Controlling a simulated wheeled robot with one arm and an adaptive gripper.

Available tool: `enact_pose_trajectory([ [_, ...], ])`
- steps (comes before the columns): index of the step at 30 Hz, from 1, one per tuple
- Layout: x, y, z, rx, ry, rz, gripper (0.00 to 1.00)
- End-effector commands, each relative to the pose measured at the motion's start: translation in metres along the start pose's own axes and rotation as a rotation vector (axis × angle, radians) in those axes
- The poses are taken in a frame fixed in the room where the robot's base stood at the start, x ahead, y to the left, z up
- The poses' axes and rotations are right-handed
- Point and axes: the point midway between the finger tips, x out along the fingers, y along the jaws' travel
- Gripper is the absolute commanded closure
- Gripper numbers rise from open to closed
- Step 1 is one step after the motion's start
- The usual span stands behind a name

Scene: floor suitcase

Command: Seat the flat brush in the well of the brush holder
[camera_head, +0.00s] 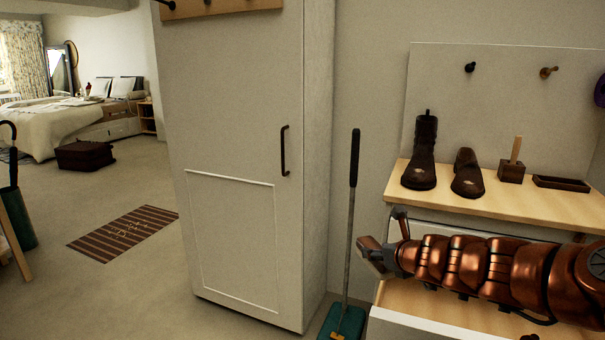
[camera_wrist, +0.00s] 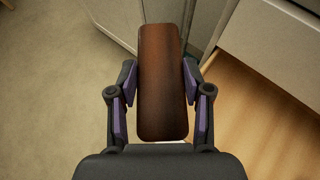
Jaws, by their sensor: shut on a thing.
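My gripper (camera_wrist: 160,105) is shut on the flat brush (camera_wrist: 161,80), a long brown wooden block with rounded corners, held between the purple pads. In the head view, my gripper (camera_head: 386,241) is beside the left end of the shelf, below its top, and only the brown end of the brush (camera_head: 367,243) shows. A shallow dark wooden tray with a recess (camera_head: 562,183), which looks like the brush holder, lies on the shelf at the right, apart from my gripper. The recess looks empty. A small dark block with an upright light stick (camera_head: 511,170) stands left of it.
An open drawer (camera_head: 420,306) sits below my arm. A tall white cabinet (camera_head: 240,150) and a long-handled green dustpan (camera_head: 345,322) stand to the left. Pegs are on the back panel.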

Motion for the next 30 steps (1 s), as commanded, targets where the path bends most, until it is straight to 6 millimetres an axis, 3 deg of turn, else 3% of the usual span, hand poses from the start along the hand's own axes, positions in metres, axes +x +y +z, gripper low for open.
enact_pose_trajectory([
  [4, 0.000, 0.006, -0.003, 0.005, -0.001, -0.006, 0.89],
  [14, -0.024, 0.004, 0.041, 0.003, -0.001, -0.008, 0.89],
  [30, -0.071, 0.004, 0.128, 0.004, -0.002, -0.007, 0.89],
])
